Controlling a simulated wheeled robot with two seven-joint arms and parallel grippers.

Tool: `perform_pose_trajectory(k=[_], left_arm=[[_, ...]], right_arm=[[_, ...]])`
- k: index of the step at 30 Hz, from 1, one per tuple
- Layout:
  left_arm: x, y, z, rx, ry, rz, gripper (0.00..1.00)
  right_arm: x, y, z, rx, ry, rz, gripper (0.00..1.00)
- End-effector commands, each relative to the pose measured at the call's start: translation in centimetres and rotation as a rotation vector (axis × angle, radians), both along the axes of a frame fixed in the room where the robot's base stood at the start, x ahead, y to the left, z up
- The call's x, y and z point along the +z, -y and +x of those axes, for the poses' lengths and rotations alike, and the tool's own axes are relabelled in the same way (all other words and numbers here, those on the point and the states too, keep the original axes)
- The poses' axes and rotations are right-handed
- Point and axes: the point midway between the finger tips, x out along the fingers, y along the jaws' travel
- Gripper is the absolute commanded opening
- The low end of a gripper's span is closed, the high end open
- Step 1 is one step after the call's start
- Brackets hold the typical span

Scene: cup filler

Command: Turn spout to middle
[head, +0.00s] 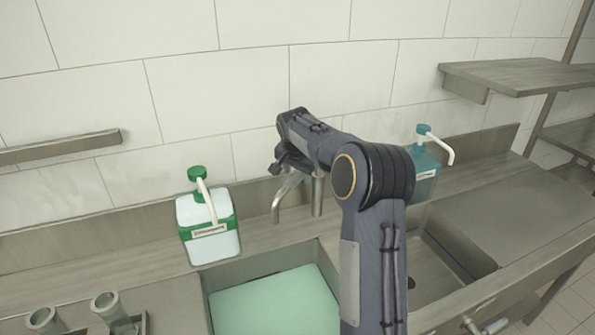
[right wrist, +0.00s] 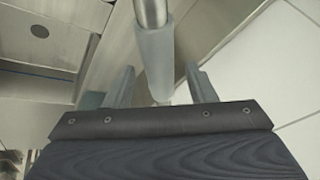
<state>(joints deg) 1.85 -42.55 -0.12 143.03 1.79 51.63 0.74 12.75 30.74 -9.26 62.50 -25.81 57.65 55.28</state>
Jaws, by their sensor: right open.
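The metal spout (head: 287,192) is a bent tube at the faucet post (head: 318,195) behind the sinks. In the head view it points left and down, its end near the back of the left basin. My right gripper (head: 280,165) is at the top of the faucet, partly hidden by its own wrist. In the right wrist view a metal tube with a grey sleeve (right wrist: 155,60) runs between the open fingers of my right gripper (right wrist: 160,88), with gaps on both sides. My left gripper is out of view.
A white and green soap bottle (head: 208,230) stands left of the faucet, and a blue pump bottle (head: 424,165) stands to its right. The left basin holds green water (head: 275,303); the right basin (head: 435,270) looks empty. Metal cups (head: 108,305) stand at the lower left.

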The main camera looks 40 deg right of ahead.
Motion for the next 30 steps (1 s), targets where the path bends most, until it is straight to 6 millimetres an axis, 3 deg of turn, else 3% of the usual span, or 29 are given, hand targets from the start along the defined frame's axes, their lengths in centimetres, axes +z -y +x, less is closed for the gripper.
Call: perform_pose_trajectory(k=[11,22,30], left_arm=[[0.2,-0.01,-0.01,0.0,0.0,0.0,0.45],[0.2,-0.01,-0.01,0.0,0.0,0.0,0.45],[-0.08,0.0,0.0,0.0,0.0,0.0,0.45]], right_arm=[[-0.73,0.23,0.24,0.0,0.001,0.0,0.5],[-0.69,0.23,0.23,0.0,0.001,-0.001,0.02],[-0.75,0.19,-0.02,0.005,0.002,0.0,0.0]])
